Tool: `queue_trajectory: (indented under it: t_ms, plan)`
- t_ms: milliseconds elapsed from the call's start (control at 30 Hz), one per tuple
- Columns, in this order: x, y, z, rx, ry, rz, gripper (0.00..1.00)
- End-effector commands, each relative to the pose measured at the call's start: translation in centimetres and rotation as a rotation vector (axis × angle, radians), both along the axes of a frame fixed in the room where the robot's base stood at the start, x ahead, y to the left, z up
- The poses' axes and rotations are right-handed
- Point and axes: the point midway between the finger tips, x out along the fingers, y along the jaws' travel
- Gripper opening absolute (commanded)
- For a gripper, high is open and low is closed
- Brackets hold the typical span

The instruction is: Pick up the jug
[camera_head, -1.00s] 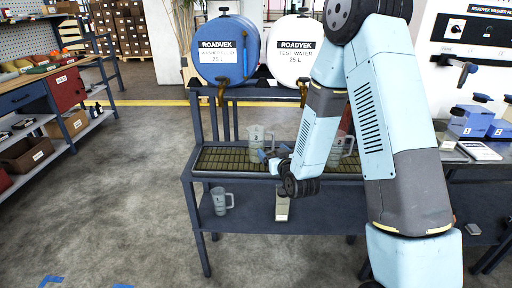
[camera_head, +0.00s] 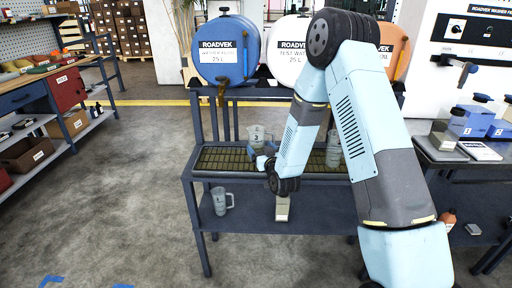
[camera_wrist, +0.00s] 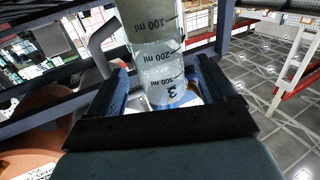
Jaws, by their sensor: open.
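A clear measuring jug (camera_head: 257,134) marked 3 stands upright on the slatted grate (camera_head: 226,160) of the trolley. My gripper (camera_head: 264,153) is at its near side, low on it. In the wrist view the jug (camera_wrist: 158,62) shows large, with ml marks, and its handle is to the left. My gripper (camera_wrist: 162,82) is open, one finger on each side of the jug; I cannot tell whether they touch it. Another jug (camera_head: 334,152) on the grate is partly hidden by my arm. A third jug (camera_head: 220,201) stands on the lower shelf.
Blue (camera_head: 227,48) and white (camera_head: 287,45) drums sit behind the grate with taps over it; an orange drum (camera_head: 393,48) is partly hidden by my arm. A pale container (camera_head: 282,209) stands on the lower shelf. Open floor lies left of the trolley.

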Motion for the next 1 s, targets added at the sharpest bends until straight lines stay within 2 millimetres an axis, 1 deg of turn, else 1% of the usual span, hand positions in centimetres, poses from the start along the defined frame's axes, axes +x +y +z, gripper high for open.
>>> queue_trajectory:
  t_ms: [167, 400, 500, 767, 800, 867, 1000]
  plan:
    - [1.0, 0.3, 0.0, 0.000, 0.000, -0.001, 0.84]
    - [4.2, 1.1, -0.2, 0.000, 0.000, -0.001, 0.84]
    - [4.9, 1.4, -0.1, 0.000, 0.000, -0.001, 0.84]
    - [5.2, 1.5, -0.1, 0.000, 0.001, -0.001, 0.84]
    - [5.2, 1.5, -0.1, 0.000, 0.001, -0.001, 0.83]
    - [5.2, 1.5, -0.1, 0.000, 0.001, -0.001, 0.77]
    - [5.2, 1.5, -0.1, 0.000, 0.001, -0.001, 0.64]
